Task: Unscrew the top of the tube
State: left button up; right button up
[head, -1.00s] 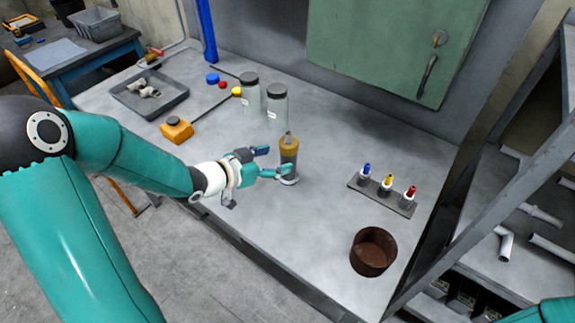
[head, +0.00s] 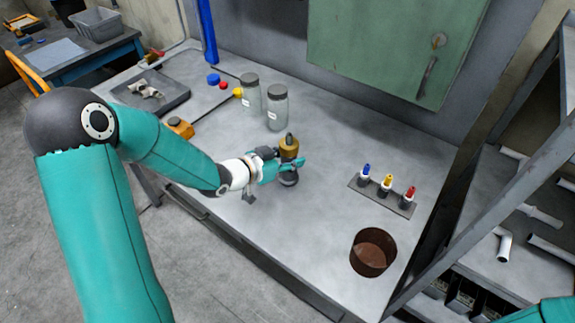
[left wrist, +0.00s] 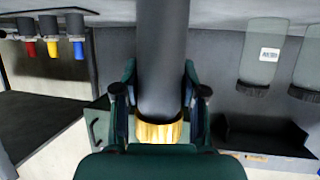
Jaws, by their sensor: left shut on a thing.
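The tube (head: 288,180) stands upright on the grey bench, with a dark grey body and a brass-coloured top (head: 289,145) ending in a small grey tip. My left gripper (head: 291,164) is shut around the tube, its fingers on either side, just below the brass part in the head view. In the left wrist view the grey tube (left wrist: 162,60) runs between the two fingers, with the brass band (left wrist: 158,132) close to the palm. My right gripper is out of view; only a bit of teal arm shows at the lower right corner.
Two glass jars (head: 277,108) stand behind the tube. A rack (head: 381,195) with blue, yellow and red-topped bottles is to the right, with a rusty brown pot (head: 373,252) in front. A grey tray (head: 181,92) lies at the left. The front middle of the bench is clear.

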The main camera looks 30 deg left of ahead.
pick_arm(q)
grip_shut()
jog(key=shift+r, duration=0.1)
jog(key=shift+r, duration=0.15)
jog(key=shift+w+r, duration=0.1)
jog(key=shift+r, duration=0.5)
notch_tip(320, 180, up, 17)
jog(key=p, duration=0.6)
jog(key=w+d+f, duration=0.1)
jog(key=d+f, duration=0.4)
jog(key=d, duration=0.3)
notch_tip(320, 180, down, 12)
jog(key=s+a+n+t+y, duration=0.1)
jog(key=s+n+y, duration=0.1)
jog(key=n+y, duration=0.1)
jog(key=shift+s+n+y, duration=0.15)
jog(key=shift+n+y, duration=0.25)
jog(key=shift+y, duration=0.3)
